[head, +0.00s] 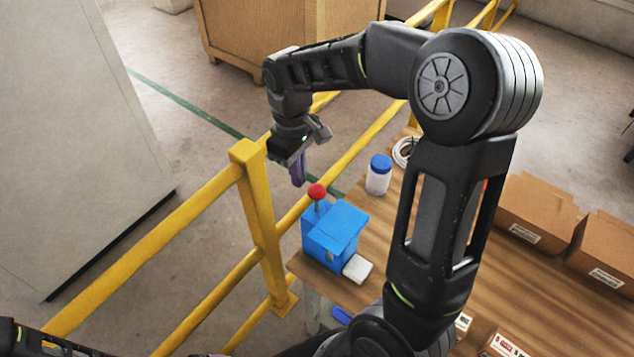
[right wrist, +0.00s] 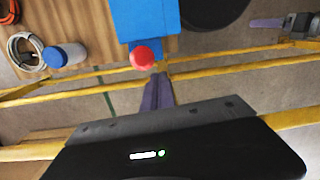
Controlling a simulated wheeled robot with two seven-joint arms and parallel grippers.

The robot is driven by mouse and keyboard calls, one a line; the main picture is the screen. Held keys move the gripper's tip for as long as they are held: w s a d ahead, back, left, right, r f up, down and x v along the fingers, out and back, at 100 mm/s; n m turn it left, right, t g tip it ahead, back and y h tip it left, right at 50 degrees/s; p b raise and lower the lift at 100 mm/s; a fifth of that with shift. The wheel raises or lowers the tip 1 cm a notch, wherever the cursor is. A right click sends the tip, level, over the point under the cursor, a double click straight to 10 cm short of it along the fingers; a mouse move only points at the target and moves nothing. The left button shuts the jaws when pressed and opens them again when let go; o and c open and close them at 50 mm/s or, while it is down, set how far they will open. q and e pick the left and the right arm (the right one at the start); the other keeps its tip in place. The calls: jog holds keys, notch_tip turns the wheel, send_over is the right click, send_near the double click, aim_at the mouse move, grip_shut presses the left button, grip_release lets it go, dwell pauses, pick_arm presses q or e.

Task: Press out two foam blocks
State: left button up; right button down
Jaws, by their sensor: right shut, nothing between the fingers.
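The blue press (head: 338,228) stands at the table's left corner, with a red ball knob (head: 317,191) on top. The knob also shows in the right wrist view (right wrist: 142,56), just beyond my fingertips. A whitish foam block (head: 357,268) lies at the foot of the press, on its right front side. My right gripper (head: 299,183) is shut and empty, its purple fingers pointing down just above and behind the knob, seemingly apart from it. My left gripper (right wrist: 262,23) shows small at the upper right of the right wrist view; its jaw state is unclear. The inside of the press is hidden.
A blue-lidded white jar (head: 378,175) and a coiled white cable (head: 404,151) stand behind the press on the wooden table. Cardboard boxes (head: 540,212) are at the right. A yellow railing (head: 258,205) runs close along the table's left side. My right arm hides the table's middle.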

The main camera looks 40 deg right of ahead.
aim_at(317, 189)
notch_tip(317, 189, up, 6)
jog(key=s+d, duration=0.1)
jog(key=d, duration=0.2)
jog(key=shift+s+f, duration=0.2)
jog(key=shift+f, duration=0.05)
jog(key=f+b, duration=0.3)
jog(key=f, duration=0.1)
jog(key=f+b, duration=0.2)
jog(key=f, duration=0.1)
jog(key=shift+s+b, duration=0.3)
